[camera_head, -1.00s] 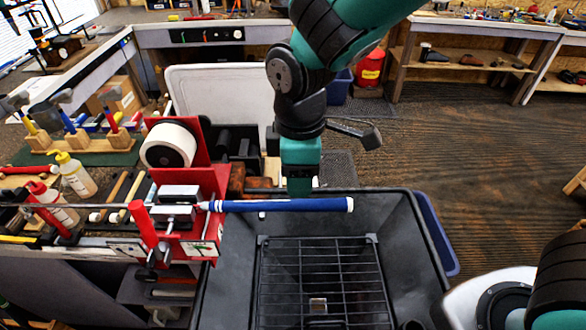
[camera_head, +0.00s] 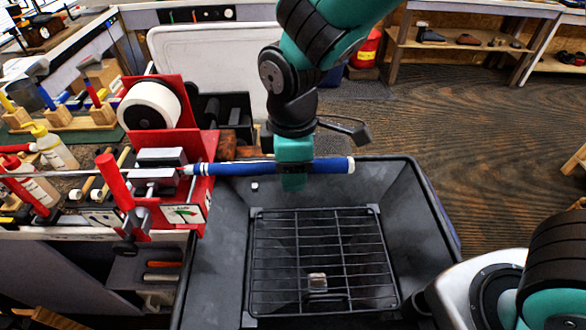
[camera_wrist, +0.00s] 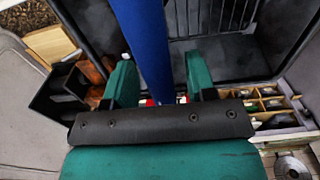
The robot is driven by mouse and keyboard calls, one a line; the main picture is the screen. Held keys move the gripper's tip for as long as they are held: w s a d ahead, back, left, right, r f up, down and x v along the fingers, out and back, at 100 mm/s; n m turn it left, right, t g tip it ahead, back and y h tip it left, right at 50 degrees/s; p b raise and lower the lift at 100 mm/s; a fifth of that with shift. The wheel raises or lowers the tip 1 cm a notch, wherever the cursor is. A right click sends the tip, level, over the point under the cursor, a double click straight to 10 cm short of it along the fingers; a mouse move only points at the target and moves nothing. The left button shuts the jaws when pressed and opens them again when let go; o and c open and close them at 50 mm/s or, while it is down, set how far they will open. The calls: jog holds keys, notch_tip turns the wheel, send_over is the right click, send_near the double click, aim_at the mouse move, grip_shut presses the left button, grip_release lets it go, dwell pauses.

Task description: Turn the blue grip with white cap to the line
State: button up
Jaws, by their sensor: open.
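The blue grip (camera_head: 335,166) with its white cap (camera_head: 351,164) lies roughly level, cap to the right, sticking out from the red vise (camera_head: 200,165) over a black bin. A thin shaft (camera_head: 50,174) runs left from the vise. My gripper (camera_head: 293,180) is at the grip's middle, pointing down. In the wrist view the blue grip (camera_wrist: 143,35) passes between my two green fingers (camera_wrist: 160,62), with gaps showing on both sides, wider on the right. The fingers are open. I cannot make out the line on the grip; a white plate (camera_head: 186,213) with a green mark is on the vise's front.
The black bin (camera_head: 215,235) with a wire rack (camera_head: 320,260) is under the grip. A white tape roll (camera_head: 150,105) stands behind the vise. Bottles and tools crowd the bench at left. Brown floor (camera_head: 480,110) at right is clear.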

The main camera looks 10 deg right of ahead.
grip_shut()
jog(key=shift+b, duration=0.3)
jog(key=shift+f+t+b, duration=0.1)
jog(key=shift+t+b, duration=1)
jog(key=shift+t, duration=0.2)
jog(key=shift+t+h+b, duration=0.4)
jog(key=shift+t+b, duration=0.1)
jog(key=shift+t, duration=0.1)
jog(key=shift+t+h+b, duration=0.3)
jog(key=shift+t+b, duration=1.5)
jog(key=shift+b, duration=0.3)
